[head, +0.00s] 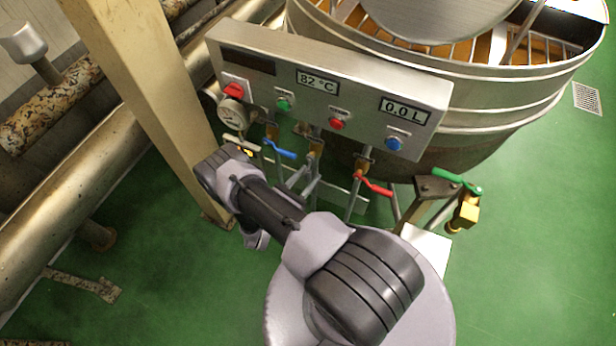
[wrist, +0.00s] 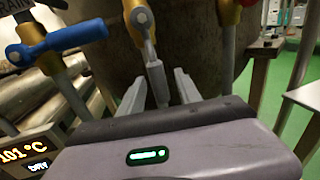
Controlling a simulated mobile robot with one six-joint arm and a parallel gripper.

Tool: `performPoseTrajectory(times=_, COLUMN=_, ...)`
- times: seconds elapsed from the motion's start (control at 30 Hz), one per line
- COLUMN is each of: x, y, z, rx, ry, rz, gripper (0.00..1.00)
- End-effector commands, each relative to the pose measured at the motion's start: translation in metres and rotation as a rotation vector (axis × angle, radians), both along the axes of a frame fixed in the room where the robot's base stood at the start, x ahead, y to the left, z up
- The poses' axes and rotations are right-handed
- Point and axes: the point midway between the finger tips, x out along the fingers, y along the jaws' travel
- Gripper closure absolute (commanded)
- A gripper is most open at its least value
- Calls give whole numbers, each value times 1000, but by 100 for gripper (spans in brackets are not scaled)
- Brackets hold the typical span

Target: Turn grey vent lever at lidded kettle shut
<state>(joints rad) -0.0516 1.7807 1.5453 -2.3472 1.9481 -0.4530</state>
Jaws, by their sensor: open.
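The grey lever (wrist: 154,62) hangs down from a yellow-bodied valve in the wrist view, between a blue-handled valve and a red-handled one. The lever points down, along the pipe. My gripper (wrist: 160,75) is open, its two pale fingers on either side of the lever's lower end; whether either finger touches it I cannot tell. In the head view, the same valve is small, between the blue and red handles, and its lever is hard to make out. The kettle (head: 480,110) stands behind, with its lid (head: 430,12) over part of the top.
The blue handle (wrist: 60,40) is close on the left, the red handle (wrist: 247,2) on the right. A green handle (head: 457,181) and a pale handle (head: 242,144) flank the row. The control panel (head: 330,90) overhangs the valves. A beige post (head: 140,80) stands left. Green floor lies open right.

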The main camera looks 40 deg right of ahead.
Motion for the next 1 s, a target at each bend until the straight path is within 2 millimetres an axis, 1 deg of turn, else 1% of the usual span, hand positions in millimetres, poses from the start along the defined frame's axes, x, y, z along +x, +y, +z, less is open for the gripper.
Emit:
performPoseTrajectory(times=0.1, x=1, y=-4, z=0, rx=0, ry=-1, rz=0, gripper=59)
performPoseTrajectory(times=0.3, x=1, y=-5, z=1, rx=0, ry=0, rz=1, gripper=59)
performPoseTrajectory(times=0.37, x=1, y=-4, z=0, rx=0, ry=0, rz=1, gripper=69)
performPoseTrajectory(times=0.4, x=1, y=-4, z=0, rx=0, ry=0, rz=1, gripper=77)
performPoseTrajectory(times=0.47, x=1, y=-4, z=0, rx=0, ry=0, rz=1, gripper=89)
performPoseTrajectory(times=0.5, x=1, y=-4, z=0, rx=0, ry=0, rz=1, gripper=97)
performPoseTrajectory(times=0.53, x=1, y=-4, z=0, rx=0, ry=0, rz=1, gripper=100)
performPoseTrajectory(times=1.0, x=1, y=-4, z=0, rx=0, ry=0, rz=1, gripper=100)
